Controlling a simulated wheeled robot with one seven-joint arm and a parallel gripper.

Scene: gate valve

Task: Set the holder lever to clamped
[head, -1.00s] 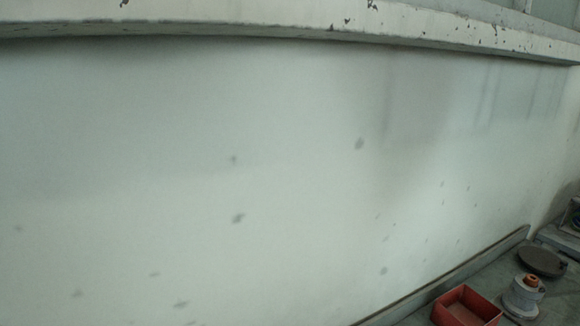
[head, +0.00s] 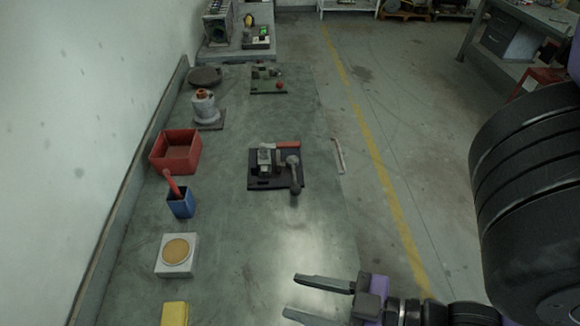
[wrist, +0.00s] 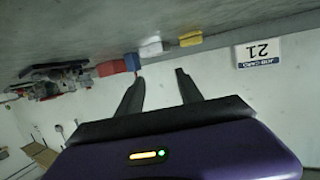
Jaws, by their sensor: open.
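A fixture on a dark base plate (head: 260,182) sits mid-bench in the head view. It carries a grey block, a red handle (head: 287,144) and a grey lever with a round knob (head: 295,188) overhanging the plate's near edge. A second, smaller fixture (head: 266,74) with a red ball knob (head: 280,86) stands farther back. I cannot tell for sure which part is the holder lever or its setting. My gripper (head: 293,296) is open and empty at the near end of the bench, apart from both fixtures. Its two fingers also show in the wrist view (wrist: 160,77).
Along the wall side stand a red bin (head: 175,152), a blue cup (head: 180,203) with a red-handled tool, a white block with a tan disc (head: 177,250), a yellow block (head: 174,313) and an orange-topped valve (head: 204,106).

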